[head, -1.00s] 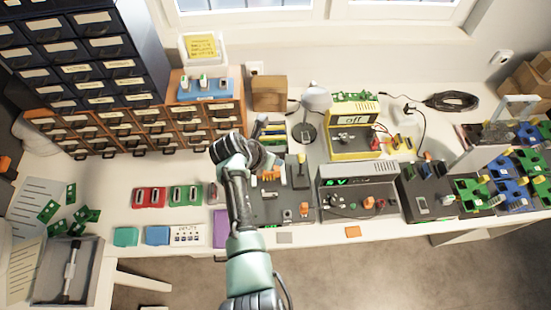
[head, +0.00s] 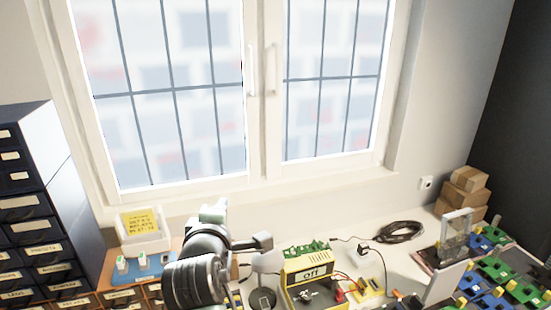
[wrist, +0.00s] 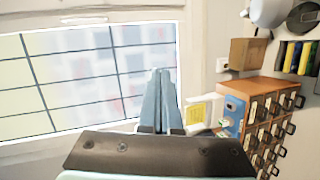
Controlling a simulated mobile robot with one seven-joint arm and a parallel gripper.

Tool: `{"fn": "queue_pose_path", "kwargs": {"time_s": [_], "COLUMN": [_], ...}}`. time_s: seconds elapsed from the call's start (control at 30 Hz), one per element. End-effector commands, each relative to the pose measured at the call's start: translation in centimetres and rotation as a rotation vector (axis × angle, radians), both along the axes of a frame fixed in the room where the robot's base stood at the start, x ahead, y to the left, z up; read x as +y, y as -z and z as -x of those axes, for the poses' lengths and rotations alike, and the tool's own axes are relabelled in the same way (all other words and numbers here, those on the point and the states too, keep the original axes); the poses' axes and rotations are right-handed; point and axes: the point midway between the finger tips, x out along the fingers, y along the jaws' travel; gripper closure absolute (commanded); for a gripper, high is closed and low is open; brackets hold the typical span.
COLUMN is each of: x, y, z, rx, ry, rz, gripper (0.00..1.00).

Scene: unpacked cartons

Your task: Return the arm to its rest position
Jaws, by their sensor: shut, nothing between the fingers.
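My gripper (wrist: 160,100) shows in the wrist view with its two pale blue-grey fingers together and nothing between them. The fingers point toward the window (wrist: 85,75) and are clear of the bench things. In the head view my raised arm (head: 195,280) stands at the bottom centre, in front of the bench's back edge. I cannot clearly make out the fingertips there.
A yellow power supply (head: 310,275) reading "off" and a lamp (head: 268,262) stand close right of my arm. A dark drawer cabinet (head: 35,215) is at left, a white holder with a yellow note (head: 140,226) beside it. Cartons (head: 465,190) sit at right.

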Motion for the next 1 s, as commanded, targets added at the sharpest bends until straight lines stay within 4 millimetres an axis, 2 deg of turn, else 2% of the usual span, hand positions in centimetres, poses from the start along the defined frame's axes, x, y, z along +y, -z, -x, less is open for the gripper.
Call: {"fn": "queue_pose_path", "kwargs": {"time_s": [0.03,0.1,0.2,0.27,0.3,0.4,0.5,0.63,0.77,1.0], "x": [-1.0,-2.4,-4.5,-5.8,-6.6,-8.4,-9.5,-10.4,-10.6,-10.6], "y": [-3.4,-8.5,-15.1,-18.7,-20.8,-25.1,-27.9,-29.8,-30.4,-30.5], "z": [0.7,2.2,5.5,8.2,10.1,15.1,19.4,22.9,24.1,24.0], "rx": [-0.103,-0.232,-0.405,-0.502,-0.562,-0.686,-0.770,-0.824,-0.838,-0.836], "ry": [0.027,0.042,0.023,-0.012,-0.043,-0.141,-0.242,-0.335,-0.368,-0.368], "rz": [-0.156,-0.373,-0.671,-0.840,-0.945,-1.172,-1.335,-1.454,-1.494,-1.495], "gripper": [1.00,1.00,1.00,1.00,1.00,1.00,1.00,1.00,1.00,1.00]}}
